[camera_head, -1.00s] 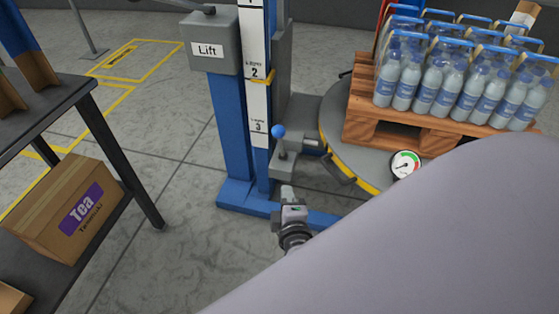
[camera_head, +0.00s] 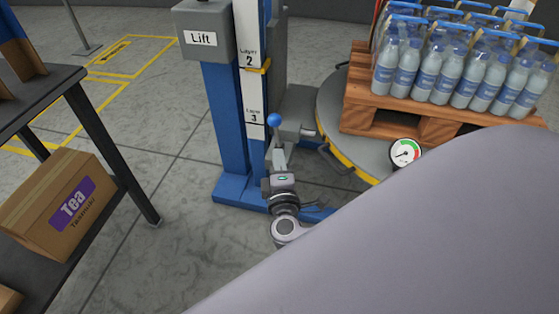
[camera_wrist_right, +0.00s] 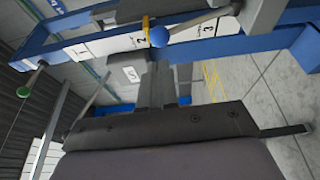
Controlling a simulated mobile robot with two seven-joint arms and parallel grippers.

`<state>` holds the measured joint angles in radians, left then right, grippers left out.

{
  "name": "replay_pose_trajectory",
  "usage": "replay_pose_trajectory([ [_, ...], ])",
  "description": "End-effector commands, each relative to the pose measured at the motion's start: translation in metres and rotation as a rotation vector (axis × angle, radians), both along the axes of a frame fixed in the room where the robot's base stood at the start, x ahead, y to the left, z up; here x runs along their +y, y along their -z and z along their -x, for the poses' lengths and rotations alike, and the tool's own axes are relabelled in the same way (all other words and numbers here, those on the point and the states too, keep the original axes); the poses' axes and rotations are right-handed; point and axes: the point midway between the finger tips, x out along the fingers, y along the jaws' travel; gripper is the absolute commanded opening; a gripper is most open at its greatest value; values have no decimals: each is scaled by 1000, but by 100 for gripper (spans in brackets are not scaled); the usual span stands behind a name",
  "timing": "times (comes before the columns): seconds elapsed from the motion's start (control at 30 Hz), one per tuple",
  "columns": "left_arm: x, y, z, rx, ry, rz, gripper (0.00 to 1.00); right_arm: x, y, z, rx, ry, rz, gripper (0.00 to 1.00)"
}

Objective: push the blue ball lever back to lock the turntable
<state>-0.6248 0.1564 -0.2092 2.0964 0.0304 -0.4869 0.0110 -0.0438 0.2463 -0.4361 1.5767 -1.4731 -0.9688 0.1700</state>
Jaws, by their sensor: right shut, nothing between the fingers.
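The blue ball lever (camera_head: 274,120) stands beside the blue lift column, at the left edge of the turntable (camera_head: 332,130). Its blue ball is up and its rod runs down to a grey bracket. In the right wrist view the blue ball (camera_wrist_right: 158,37) shows just beyond the fingertips. My right gripper (camera_head: 279,158) is shut and empty, with its tips just below the ball, close to the rod. I cannot tell if they touch. It also shows in the right wrist view (camera_wrist_right: 158,68). My left gripper is out of view.
The lift column (camera_head: 224,120) with a grey Lift box (camera_head: 203,39) stands behind the lever. A pallet (camera_head: 365,102) of water bottles (camera_head: 430,72) rests on the turntable, with a gauge (camera_head: 405,152) in front. A dark shelf with a Tea box (camera_head: 65,205) stands left.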

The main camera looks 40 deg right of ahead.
Motion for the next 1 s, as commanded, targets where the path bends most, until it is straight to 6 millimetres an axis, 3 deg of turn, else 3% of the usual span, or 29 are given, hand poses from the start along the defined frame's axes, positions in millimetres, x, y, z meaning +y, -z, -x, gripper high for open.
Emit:
replay_pose_trajectory([
  [0.2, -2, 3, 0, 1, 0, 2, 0, -25, -1, -42, -2, 2, 1, 0],
  [0.43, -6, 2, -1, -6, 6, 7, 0, -42, 0, -71, -1, 0, 1, 0],
  [1.0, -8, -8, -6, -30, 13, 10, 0, -48, -1, -81, 1, 0, -2, 0],
])
